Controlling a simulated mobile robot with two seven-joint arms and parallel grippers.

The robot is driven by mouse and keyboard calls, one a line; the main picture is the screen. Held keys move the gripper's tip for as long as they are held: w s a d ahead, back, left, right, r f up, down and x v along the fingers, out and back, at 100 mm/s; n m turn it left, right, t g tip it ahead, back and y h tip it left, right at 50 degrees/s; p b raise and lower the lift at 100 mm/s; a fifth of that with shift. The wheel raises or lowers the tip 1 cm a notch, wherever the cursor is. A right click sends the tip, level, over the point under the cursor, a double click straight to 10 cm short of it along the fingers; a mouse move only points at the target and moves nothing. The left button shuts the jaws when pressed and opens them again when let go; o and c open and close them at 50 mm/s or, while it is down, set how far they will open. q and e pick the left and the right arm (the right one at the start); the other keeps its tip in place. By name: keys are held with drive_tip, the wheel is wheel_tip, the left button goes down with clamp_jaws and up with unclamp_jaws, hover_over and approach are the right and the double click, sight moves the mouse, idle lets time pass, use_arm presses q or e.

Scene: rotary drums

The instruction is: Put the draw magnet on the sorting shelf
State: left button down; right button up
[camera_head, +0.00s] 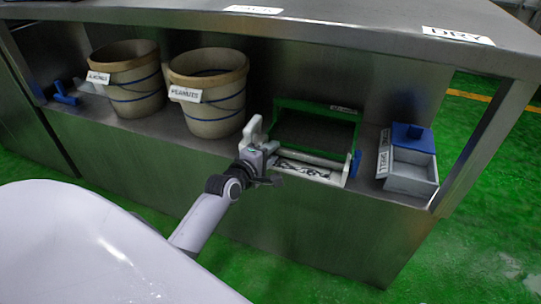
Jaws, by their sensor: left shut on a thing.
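The draw magnet appears to be the framed unit (313,171) with a pale front panel, a bar across it and a dark green-rimmed back part, on the metal sorting shelf (366,197) right of the middle. My left gripper (272,165) is at the left end of its front, shut, with a white upright piece showing just above the jaws. The jaws hide the exact point of contact. I cannot tell whether the unit rests fully on the shelf. My right gripper is out of view.
Two beige buckets (128,84) and (212,112) with labels stand to the left, and a blue piece (66,95) lies at the far left. A grey box with a blue lid (413,138) stands at the right. A metal top (330,24) overhangs the shelf.

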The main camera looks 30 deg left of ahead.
use_arm(q)
drive_tip(key=shift+r, duration=0.25)
drive_tip(key=shift+f, duration=0.15)
drive_tip(key=c, duration=0.9)
unclamp_jaws()
drive_tip(key=shift+f, duration=0.2)
